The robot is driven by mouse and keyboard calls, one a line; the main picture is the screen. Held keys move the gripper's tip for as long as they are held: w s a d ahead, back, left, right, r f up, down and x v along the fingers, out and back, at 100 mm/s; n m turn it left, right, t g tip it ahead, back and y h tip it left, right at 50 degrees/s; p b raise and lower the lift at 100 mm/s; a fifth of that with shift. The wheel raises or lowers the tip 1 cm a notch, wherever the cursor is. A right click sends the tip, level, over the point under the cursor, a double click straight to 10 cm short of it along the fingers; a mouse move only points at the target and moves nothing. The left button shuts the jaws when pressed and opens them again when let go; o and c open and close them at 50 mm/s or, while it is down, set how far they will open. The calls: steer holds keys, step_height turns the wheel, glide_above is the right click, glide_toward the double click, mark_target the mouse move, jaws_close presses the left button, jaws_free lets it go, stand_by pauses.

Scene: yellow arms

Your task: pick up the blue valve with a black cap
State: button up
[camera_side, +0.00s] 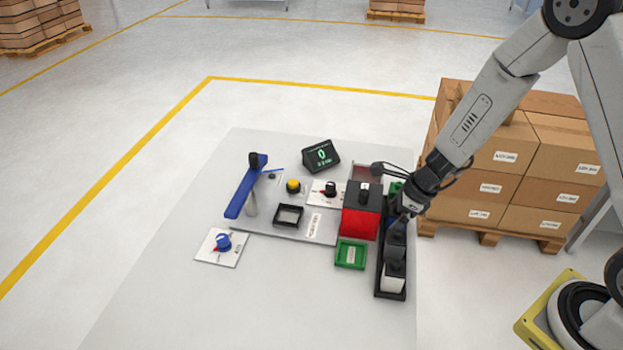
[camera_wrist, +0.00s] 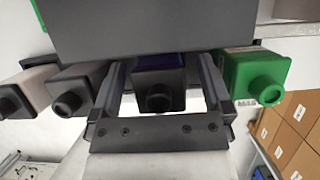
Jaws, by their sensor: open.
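In the wrist view, the blue valve with a black cap (camera_wrist: 158,80) shows a dark blue top edge, a dark body and a round black cap. My gripper (camera_wrist: 162,66) is open, with one finger on each side of this valve. Whether the fingers touch it I cannot tell. In the side view my gripper (camera_side: 402,214) is low over the black rack (camera_side: 380,292) at the right of the table, and it mostly hides the blue valve.
A green bottle-like piece (camera_wrist: 255,75) is close right of my fingers; a dark grey one (camera_wrist: 75,88) and a whitish one (camera_wrist: 35,85) are left. The red-and-black box (camera_side: 361,222) stands beside the rack. A green tray (camera_side: 351,265) lies nearby. The table's front left is clear.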

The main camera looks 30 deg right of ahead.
steer(key=shift+w+a+f, duration=0.1)
steer(key=shift+w+f, duration=0.05)
steer(key=shift+f, duration=0.2)
stand_by(0.3)
jaws_close()
